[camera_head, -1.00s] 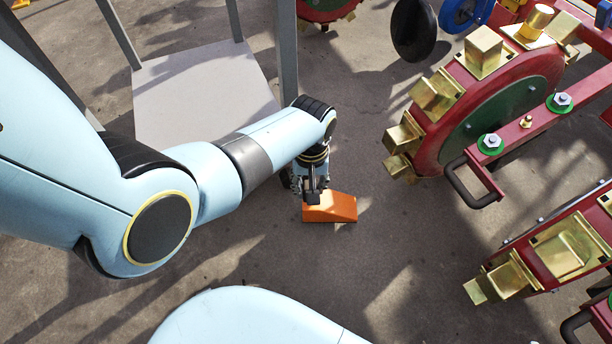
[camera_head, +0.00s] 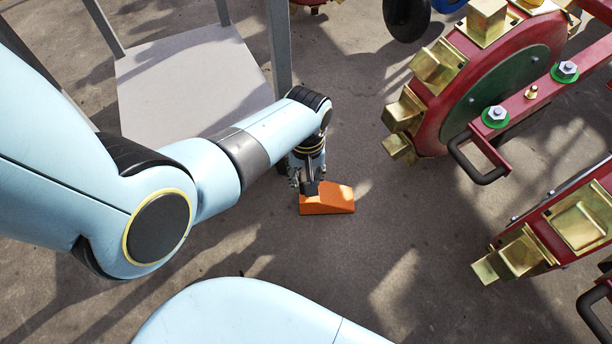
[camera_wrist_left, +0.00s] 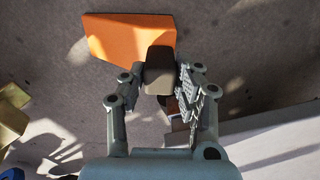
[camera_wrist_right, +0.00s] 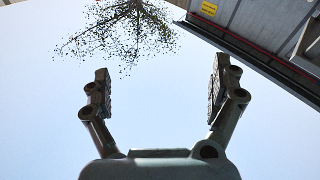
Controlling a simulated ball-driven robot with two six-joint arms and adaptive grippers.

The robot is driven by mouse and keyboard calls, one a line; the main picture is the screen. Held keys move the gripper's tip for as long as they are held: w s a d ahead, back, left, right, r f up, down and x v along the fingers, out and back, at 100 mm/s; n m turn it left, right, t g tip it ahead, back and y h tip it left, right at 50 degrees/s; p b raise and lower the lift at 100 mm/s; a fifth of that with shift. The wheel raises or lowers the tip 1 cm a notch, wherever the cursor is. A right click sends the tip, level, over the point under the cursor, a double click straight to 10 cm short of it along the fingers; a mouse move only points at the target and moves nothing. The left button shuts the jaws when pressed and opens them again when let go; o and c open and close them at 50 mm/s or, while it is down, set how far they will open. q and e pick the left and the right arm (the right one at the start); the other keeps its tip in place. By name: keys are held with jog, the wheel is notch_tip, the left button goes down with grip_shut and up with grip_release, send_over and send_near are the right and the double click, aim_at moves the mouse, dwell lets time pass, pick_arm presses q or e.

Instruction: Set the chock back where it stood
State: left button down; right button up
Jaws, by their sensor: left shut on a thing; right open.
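The chock (camera_head: 335,202) is an orange wedge with a dark grip block at one end. It is in the middle of the head view, right of the bench leg and left of the red wheel. My left gripper (camera_head: 309,184) reaches down onto its left end. In the left wrist view the orange chock (camera_wrist_left: 125,38) lies past the fingers, and my left gripper (camera_wrist_left: 158,82) is shut on its dark grip block (camera_wrist_left: 160,68). I cannot tell whether its underside touches the ground. My right gripper (camera_wrist_right: 158,90) is open and empty, with sky behind it.
A red punch wheel (camera_head: 452,100) with brass blocks stands to the right, with a black handle (camera_head: 478,172) jutting out. Another red wheel with brass blocks (camera_head: 520,255) is at lower right. A grey bench (camera_head: 195,80) stands at left. Bare concrete (camera_head: 400,250) lies between.

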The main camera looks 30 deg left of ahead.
pick_arm(q)
jog(key=shift+w, duration=0.1)
pick_arm(e)
jog(key=shift+r, duration=0.2)
pick_arm(q)
jog(key=c, duration=1)
grip_release()
jog(key=shift+o, duration=0.2)
pick_arm(e)
jog(key=shift+r, duration=0.1)
